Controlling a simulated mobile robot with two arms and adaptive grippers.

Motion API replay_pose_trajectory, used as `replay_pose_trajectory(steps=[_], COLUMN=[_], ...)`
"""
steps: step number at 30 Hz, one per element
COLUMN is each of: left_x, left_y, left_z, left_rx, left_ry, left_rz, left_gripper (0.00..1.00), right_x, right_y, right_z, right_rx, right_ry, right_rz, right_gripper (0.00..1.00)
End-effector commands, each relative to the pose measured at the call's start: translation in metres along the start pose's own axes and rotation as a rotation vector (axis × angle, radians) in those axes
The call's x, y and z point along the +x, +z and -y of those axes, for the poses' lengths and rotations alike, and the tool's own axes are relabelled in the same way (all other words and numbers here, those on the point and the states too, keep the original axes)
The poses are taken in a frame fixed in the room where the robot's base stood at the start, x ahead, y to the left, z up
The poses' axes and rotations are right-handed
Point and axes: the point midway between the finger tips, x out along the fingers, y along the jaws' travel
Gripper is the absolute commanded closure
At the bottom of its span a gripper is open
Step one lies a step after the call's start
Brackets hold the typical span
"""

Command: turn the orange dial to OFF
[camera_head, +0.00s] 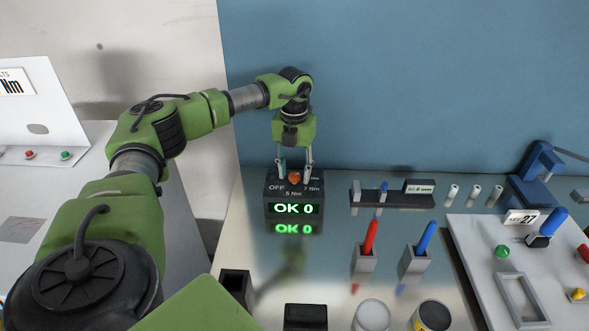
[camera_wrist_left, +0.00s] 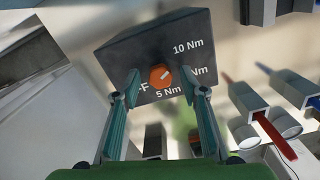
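The orange dial (camera_head: 295,178) sits on top of a dark box (camera_head: 293,200) whose front display reads "OK 0". My left gripper (camera_head: 294,170) points down over the dial. In the wrist view its fingers (camera_wrist_left: 160,80) are open on either side, with a visible gap to the dial. My right gripper is not in view.
Right of the box are a dark rack (camera_head: 392,199), a red-handled tool (camera_head: 371,236) and a blue-handled tool (camera_head: 426,237) in holders. A light panel (camera_head: 480,236) with buttons lies at far right. A blue wall (camera_head: 400,80) stands close behind.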

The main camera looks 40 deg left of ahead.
Motion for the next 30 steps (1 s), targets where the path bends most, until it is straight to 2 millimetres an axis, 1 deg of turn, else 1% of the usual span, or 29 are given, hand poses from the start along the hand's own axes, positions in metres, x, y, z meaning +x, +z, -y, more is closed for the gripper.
replay_pose_trajectory(steps=[5,6,8,9,10,20,26,30], left_x=[0.0001,0.0000,-0.0001,-0.0001,-0.0002,-0.0005,-0.0006,-0.0004], left_y=[0.0001,0.0001,0.0001,0.0001,0.0001,0.0002,0.0005,0.0005], left_z=[0.0001,0.0001,0.0002,0.0001,0.0001,0.0000,0.0000,0.0001], left_rx=[0.000,0.000,0.000,0.000,0.000,0.027,0.119,0.226], left_ry=[0.000,0.000,0.000,0.000,0.000,0.000,0.001,0.000], left_rz=[0.000,0.000,0.000,0.000,0.000,0.000,0.001,0.001], left_gripper=[0.61,0.71,0.87,0.97,0.99,0.99,0.99,0.99], right_x=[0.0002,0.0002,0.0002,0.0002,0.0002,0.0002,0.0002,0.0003], right_y=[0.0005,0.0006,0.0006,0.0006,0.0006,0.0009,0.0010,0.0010], right_z=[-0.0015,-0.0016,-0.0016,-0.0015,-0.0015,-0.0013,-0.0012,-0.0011], right_rx=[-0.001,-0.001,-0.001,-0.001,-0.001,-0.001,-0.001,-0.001], right_ry=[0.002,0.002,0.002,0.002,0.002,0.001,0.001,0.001], right_rz=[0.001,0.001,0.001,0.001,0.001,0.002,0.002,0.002], right_gripper=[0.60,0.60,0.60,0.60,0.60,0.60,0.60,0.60])
